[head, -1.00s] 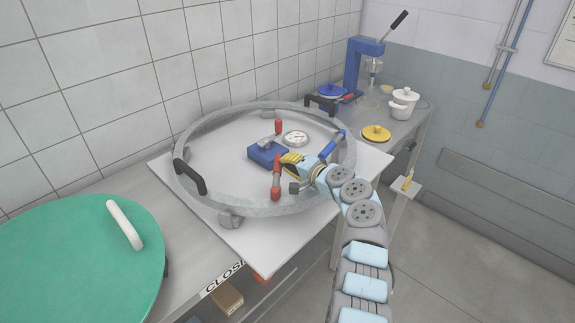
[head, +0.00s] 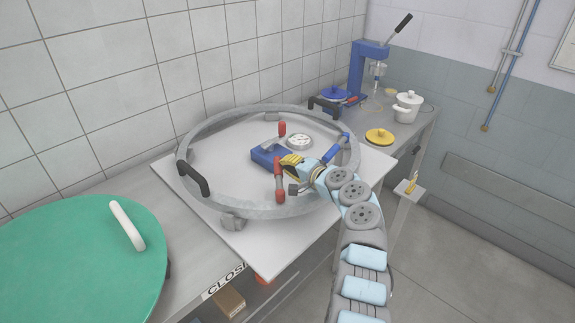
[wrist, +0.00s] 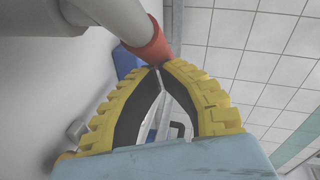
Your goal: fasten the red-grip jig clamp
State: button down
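A red-grip clamp (head: 279,181) stands at the front of the round grey ring (head: 240,211) on the white board, with red at its upper and lower ends and grey between. My gripper (head: 289,160), with yellow fingers, is just behind and right of its upper end. In the wrist view the yellow fingertips of my gripper (wrist: 159,67) meet in a point, with nothing seen between them. A red grip (wrist: 151,46) on a pale grey bar lies right at the tips; I cannot tell whether they touch. A blue block (head: 265,154) with a grey lever lies beside the fingers.
Another red grip (head: 282,129) stands at the back of the ring, and a blue handle (head: 338,147) at the right. A round gauge (head: 299,142) lies inside. A black handle (head: 193,179) sits on the ring's left. A green lid (head: 75,255) fills the front left.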

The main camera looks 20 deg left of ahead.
jog(key=s+d+r+p, duration=0.1)
jog(key=s+d+r, duration=0.1)
jog(key=d, duration=1)
jog(key=shift+d+r+p, duration=0.2)
jog(key=shift+r+p, duration=0.2)
jog(key=shift+r, duration=0.5)
